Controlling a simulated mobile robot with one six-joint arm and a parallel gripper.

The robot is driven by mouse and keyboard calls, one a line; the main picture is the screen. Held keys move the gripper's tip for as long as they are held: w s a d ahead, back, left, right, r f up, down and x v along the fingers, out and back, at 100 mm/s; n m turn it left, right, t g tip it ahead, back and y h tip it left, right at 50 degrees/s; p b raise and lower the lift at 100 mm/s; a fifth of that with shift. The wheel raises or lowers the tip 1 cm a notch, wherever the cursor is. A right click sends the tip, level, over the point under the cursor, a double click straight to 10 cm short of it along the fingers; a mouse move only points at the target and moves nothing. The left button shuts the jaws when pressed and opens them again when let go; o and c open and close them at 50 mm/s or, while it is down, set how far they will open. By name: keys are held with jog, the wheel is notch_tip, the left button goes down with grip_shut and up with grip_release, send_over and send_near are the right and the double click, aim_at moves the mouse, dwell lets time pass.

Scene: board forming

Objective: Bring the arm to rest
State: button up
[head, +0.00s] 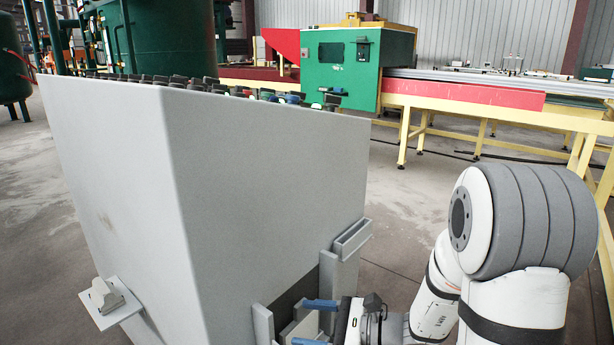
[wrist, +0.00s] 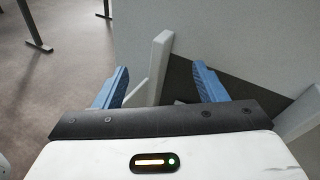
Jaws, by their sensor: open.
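My arm (head: 530,215) reaches in from the right of the head view, bent low beside a large grey bin (head: 250,170). My gripper (head: 314,323) is at the lower front of the bin, by its dark opening. In the wrist view my gripper (wrist: 162,88) has its two blue fingers spread wide apart, with nothing held. A pale upright panel (wrist: 157,68) of the bin stands in the space between and beyond the fingers. Whether a finger touches it I cannot tell.
Small dark and coloured parts (head: 230,90) fill the bin's top. A bracket (head: 352,238) and a plate with a grey knob (head: 108,297) stick out from the bin. A yellow-framed conveyor line (head: 470,98) with a green machine (head: 340,65) stands behind. Bare floor (head: 405,200) lies between.

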jog(key=s+d+r+n+g+h+p, duration=0.1)
jog(key=s+r+n+g+h+p, duration=0.5)
jog(key=s+r+n+p, duration=0.65)
jog(key=s+d+r+n+t+h+p, duration=0.1)
jog(key=d+r+n+t+h+p, duration=0.2)
jog(key=d+r, duration=0.9)
notch_tip(320, 180, up, 4)
jog(key=n+h+p, duration=0.3)
jog(key=h+p, duration=0.2)
jog(key=h, duration=0.1)
jog(key=shift+d+t+p, duration=0.4)
jog(key=shift+c, duration=0.4)
